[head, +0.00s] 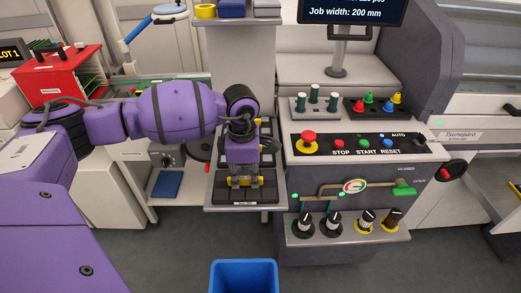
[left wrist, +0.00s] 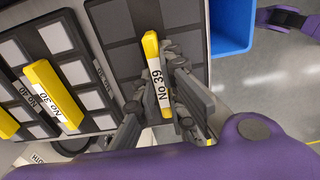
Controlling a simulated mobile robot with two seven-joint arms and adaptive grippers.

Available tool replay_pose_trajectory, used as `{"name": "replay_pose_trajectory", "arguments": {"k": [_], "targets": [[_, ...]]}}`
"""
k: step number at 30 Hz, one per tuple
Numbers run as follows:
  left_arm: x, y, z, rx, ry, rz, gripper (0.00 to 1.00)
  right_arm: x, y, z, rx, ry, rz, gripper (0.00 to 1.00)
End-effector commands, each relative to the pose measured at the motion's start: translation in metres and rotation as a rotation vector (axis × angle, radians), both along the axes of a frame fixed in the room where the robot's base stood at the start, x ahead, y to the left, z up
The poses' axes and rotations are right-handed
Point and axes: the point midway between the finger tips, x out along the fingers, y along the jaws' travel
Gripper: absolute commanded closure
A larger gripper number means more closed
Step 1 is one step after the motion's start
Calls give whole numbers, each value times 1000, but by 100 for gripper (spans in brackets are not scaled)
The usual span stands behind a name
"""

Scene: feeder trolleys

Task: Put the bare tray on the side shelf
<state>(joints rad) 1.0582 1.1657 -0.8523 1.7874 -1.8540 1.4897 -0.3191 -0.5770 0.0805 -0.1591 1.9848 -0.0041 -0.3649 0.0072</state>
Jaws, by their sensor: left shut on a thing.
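The bare tray shows in the left wrist view as dark empty cells (left wrist: 122,20) beside a yellow handle (left wrist: 152,62) labelled No 39. My left gripper (left wrist: 155,105) is shut on that handle, with a finger on each side. In the head view my left gripper (head: 245,180) points down over the front of the grey side shelf (head: 210,196), with the yellow handle between its fingers. The dark tray is level there; I cannot tell whether it touches the shelf. My gripper partly hides it. My right gripper is not in view.
A blue bin (head: 243,264) stands on the floor in front. The machine's control panel (head: 350,143) is close on the right.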

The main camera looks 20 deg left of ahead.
Motion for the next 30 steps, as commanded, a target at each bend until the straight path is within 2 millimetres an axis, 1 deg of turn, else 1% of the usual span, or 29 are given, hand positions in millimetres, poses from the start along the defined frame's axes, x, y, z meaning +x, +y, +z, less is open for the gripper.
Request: {"name": "replay_pose_trajectory", "arguments": {"k": [8,11,12,15,16,26,30], "targets": [[0,0,-2,0,-1,0,100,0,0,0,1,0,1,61],[0,0,-6,-1,0,1,100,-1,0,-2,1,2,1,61],[0,0,-5,-1,0,1,86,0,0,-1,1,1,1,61],[0,0,-5,-1,0,1,73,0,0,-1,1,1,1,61],[0,0,-5,-1,0,1,71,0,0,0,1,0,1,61],[-1,0,-5,-1,2,1,71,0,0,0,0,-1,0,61],[1,0,5,0,-1,1,71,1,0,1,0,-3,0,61]]}}
